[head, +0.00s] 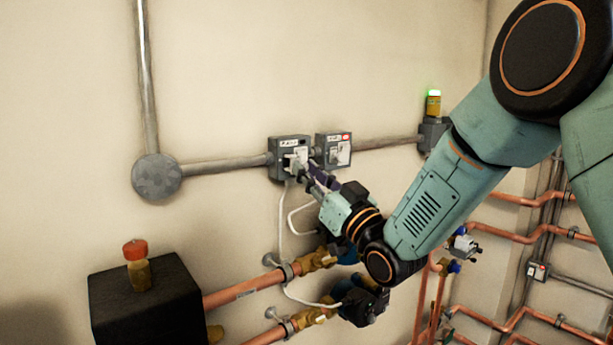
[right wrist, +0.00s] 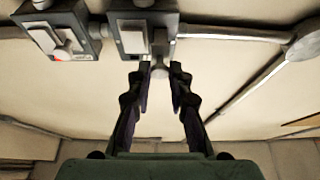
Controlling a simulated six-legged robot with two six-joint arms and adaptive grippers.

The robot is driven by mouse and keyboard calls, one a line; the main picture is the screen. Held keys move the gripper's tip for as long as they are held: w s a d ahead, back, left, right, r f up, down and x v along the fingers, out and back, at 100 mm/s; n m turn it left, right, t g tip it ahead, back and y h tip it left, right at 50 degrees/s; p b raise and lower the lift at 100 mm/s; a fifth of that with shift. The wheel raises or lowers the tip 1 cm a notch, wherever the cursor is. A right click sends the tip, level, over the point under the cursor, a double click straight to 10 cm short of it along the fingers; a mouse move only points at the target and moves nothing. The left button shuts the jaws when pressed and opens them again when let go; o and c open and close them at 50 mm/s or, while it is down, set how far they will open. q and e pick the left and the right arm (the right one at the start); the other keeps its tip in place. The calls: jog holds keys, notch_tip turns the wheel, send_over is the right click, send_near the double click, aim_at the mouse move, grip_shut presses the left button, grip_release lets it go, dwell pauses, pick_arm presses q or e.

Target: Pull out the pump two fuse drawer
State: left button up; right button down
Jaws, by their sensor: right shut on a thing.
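My right gripper (head: 313,172) is at this left box, shut on the drawer's grey grip (right wrist: 160,68), which shows between the dark fingertips (right wrist: 158,80). The fingers partly hide the drawer, and I cannot tell how far it sits out. My left gripper is not in view.
The right fuse box (head: 333,150), with a red mark, stands close beside. Grey conduit (head: 225,163) runs along the wall. White cables (head: 283,235) hang below the boxes. Copper pipes (head: 245,288), valves and a black block (head: 147,305) lie lower. A green-lit beacon (head: 433,103) is at right.

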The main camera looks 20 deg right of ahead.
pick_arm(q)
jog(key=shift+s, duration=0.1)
pick_arm(e)
jog(key=shift+r, duration=0.1)
jog(key=c, duration=1.6)
grip_release()
jog(key=shift+s, duration=0.1)
jog(key=o, duration=0.4)
jog(key=shift+s+d+r, duration=0.15)
jog(key=shift+s+d, duration=0.1)
jog(key=shift+s, duration=0.2)
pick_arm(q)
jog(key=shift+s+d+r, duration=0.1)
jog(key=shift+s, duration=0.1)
pick_arm(e)
jog(key=v, duration=1.1)
jog(key=shift+s+f, duration=0.3)
jog(key=shift+w, duration=0.1)
